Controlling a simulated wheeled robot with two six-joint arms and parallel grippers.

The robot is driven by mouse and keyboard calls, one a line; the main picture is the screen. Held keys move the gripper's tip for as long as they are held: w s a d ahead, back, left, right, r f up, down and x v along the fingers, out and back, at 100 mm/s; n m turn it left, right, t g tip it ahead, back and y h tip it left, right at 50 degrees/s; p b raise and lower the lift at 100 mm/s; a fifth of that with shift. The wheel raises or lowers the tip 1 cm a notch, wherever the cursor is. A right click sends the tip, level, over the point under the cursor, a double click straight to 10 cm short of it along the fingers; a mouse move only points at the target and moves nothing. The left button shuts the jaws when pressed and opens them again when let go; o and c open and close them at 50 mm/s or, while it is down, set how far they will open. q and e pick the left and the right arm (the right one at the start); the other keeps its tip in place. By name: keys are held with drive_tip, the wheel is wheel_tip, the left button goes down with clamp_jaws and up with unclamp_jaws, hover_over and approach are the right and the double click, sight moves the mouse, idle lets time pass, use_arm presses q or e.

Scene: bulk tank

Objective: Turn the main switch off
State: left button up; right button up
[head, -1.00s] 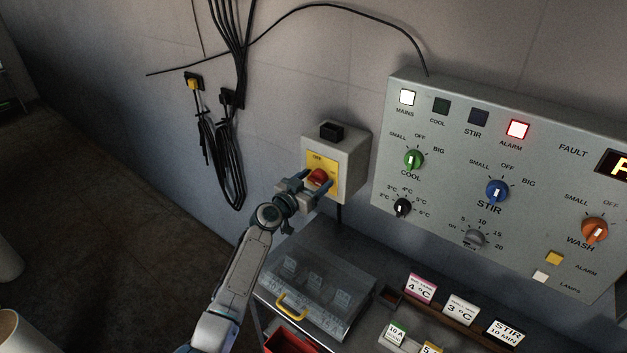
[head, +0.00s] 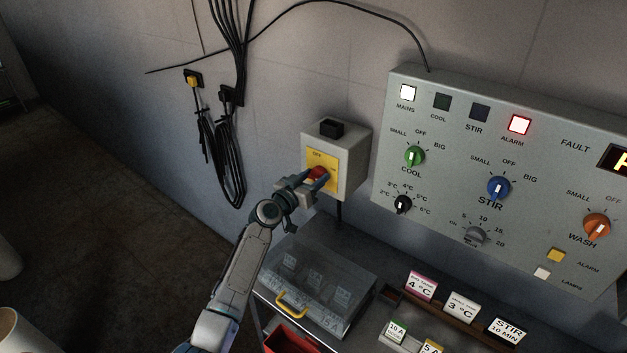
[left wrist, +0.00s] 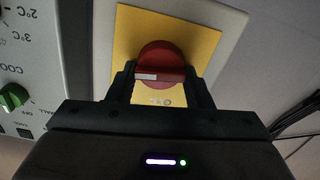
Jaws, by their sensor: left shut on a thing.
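The main switch is a red rotary knob (head: 318,172) on a yellow plate (head: 320,159), on the front of a grey box (head: 350,160) on the wall. My left gripper (head: 306,180) is shut on the knob. In the left wrist view the red knob (left wrist: 160,68) sits between the two dark fingers (left wrist: 163,85), its grip bar running across from one to the other. A white mark is at the bar's left end in that view. Lettering on the plate is partly hidden by the gripper. My right gripper is not in view.
A grey control panel (head: 540,130) stands right of the box; its MAINS lamp (head: 408,93) glows white and its ALARM lamp (head: 519,125) red. A clear-lidded case (head: 320,285) with a yellow handle lies below. Black cables (head: 225,150) hang to the left.

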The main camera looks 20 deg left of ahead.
use_arm(q)
drive_tip(key=n+b, duration=0.1)
drive_tip(key=n, duration=0.2)
drive_tip(key=shift+f+n, duration=0.1)
drive_tip(key=shift+n, duration=0.2)
drive_tip(key=n, duration=0.3)
drive_tip(key=shift+a+n, duration=0.15)
drive_tip(key=shift+n, duration=0.15)
drive_tip(key=n, duration=0.5)
drive_tip(key=shift+w+f+n+p, duration=0.15)
drive_tip(key=shift+n+p, duration=0.35)
drive_tip(key=shift+n, duration=1.4)
drive_tip(key=o, duration=1)
